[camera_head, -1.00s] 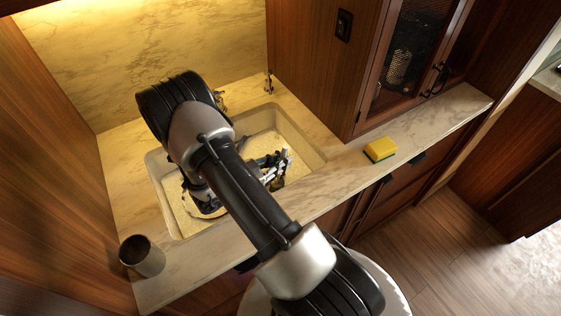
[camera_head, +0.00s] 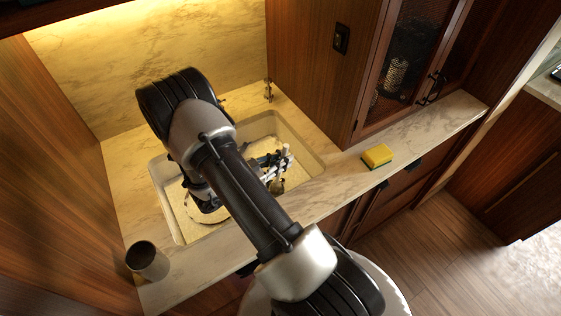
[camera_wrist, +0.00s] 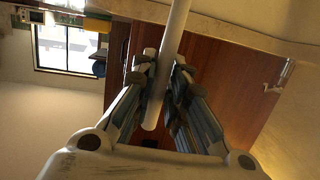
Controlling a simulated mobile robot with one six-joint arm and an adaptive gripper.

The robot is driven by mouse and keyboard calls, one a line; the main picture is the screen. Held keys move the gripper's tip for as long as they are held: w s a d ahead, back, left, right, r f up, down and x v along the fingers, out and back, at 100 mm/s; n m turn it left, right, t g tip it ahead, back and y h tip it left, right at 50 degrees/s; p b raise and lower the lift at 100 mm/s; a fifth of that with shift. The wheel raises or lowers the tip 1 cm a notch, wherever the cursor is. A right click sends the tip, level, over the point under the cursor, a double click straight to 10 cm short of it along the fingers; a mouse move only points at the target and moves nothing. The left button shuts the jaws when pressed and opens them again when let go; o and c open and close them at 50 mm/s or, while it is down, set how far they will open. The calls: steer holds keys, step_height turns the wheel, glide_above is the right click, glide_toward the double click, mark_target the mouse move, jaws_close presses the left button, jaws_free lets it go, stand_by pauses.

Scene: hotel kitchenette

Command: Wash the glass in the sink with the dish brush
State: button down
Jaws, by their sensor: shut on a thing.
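My gripper (camera_head: 268,166) is inside the sink (camera_head: 313,163), low over the basin. It is shut on a white rod-like handle, which I take to be the dish brush (camera_head: 287,152). In the wrist view the smooth white handle (camera_wrist: 173,40) runs between the two fingers (camera_wrist: 162,82), its rounded end toward the palm. The brush head is not clear. A small brownish-yellow thing (camera_head: 277,186) shows just below the gripper; I cannot tell whether it is the brush head or the glass. My arm hides much of the sink, and no glass can be made out for certain.
A dark metallic cup (camera_head: 147,261) stands on the counter at the front left. A yellow and green sponge (camera_head: 377,156) lies on the counter right of the sink. A wooden cabinet (camera_head: 312,60) rises behind the right side. The counter right of the sponge is clear.

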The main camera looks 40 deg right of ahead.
mark_target(284, 148)
steer(key=shift+s+d+r+p, duration=0.1)
steer(key=shift+d+r+p, duration=0.1)
steer(key=shift+r+p, duration=0.55)
steer(key=shift+d+r+p, duration=0.15)
steer(key=shift+r+p, duration=0.35)
steer(key=shift+r, duration=0.55)
steer(key=shift+s+d+r+p, duration=0.1)
steer(key=shift+d+r+p, duration=0.1)
steer(key=shift+r+p, duration=0.55)
steer(key=shift+r, duration=0.15)
steer(key=shift+r+p, duration=1.8)
steer(key=shift+r, duration=0.75)
steer(key=shift+w, duration=0.1)
